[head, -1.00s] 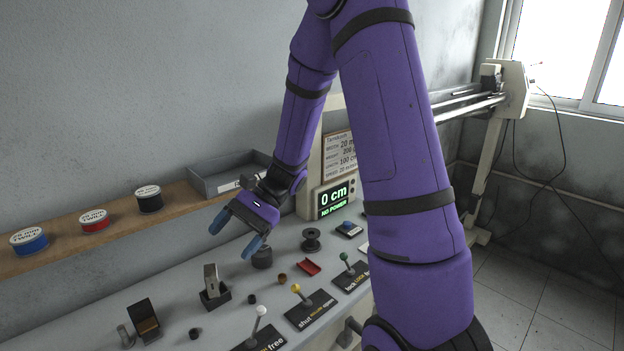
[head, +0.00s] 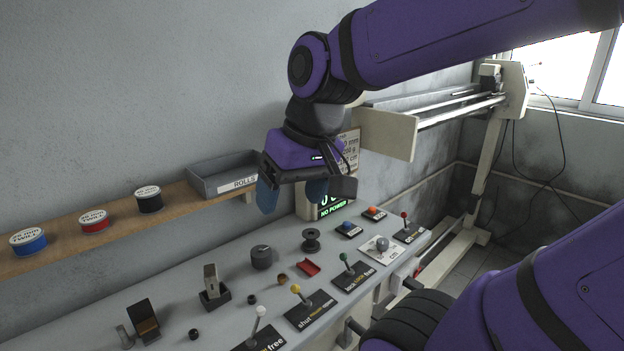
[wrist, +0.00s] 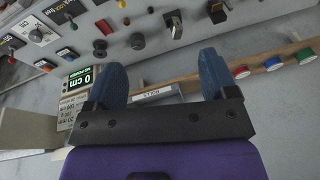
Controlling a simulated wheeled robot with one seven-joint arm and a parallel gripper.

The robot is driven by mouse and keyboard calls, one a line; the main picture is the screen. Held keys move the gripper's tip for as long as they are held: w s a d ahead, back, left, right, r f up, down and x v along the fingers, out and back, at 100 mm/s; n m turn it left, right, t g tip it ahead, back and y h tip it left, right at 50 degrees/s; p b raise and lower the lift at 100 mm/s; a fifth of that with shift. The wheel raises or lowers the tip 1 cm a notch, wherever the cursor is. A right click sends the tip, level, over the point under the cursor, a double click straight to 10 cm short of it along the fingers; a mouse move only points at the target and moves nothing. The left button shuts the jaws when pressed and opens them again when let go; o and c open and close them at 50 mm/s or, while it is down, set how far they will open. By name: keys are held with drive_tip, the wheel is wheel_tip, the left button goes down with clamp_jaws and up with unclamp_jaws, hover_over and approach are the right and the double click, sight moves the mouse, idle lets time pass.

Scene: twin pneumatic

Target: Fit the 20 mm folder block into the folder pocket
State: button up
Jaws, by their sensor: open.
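My gripper (head: 292,194) is open and empty, above the back of the bench by the roll tray; its two blue fingers also show in the wrist view (wrist: 163,76). A beige-grey block (head: 211,277) stands upright in a black holder (head: 215,300) on the bench, left of and below my gripper; it shows in the wrist view (wrist: 174,24). A black piece with a brown inside (head: 145,318) stands open farther left. A red channel-shaped piece (head: 308,268) lies right of the dial. I cannot tell for certain which of these are the folder block and the folder pocket.
A dial knob (head: 262,257) and a black spool (head: 311,240) stand on the bench. Levers line its front edge, including a yellow one (head: 297,290) and a green one (head: 344,258). A grey tray (head: 222,180) and several tape rolls sit on the wooden shelf (head: 180,202).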

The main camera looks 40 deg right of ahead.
drive_tip(key=s+r+t, duration=0.1)
drive_tip(key=s+d+r+n+t+h, duration=0.1)
drive_tip(key=shift+s+d+r, duration=0.2)
drive_tip(key=shift+s+r, duration=0.05)
drive_tip(key=shift+s, duration=0.1)
drive_tip(key=shift+o, duration=0.5)
drive_tip(key=shift+f, duration=0.1)
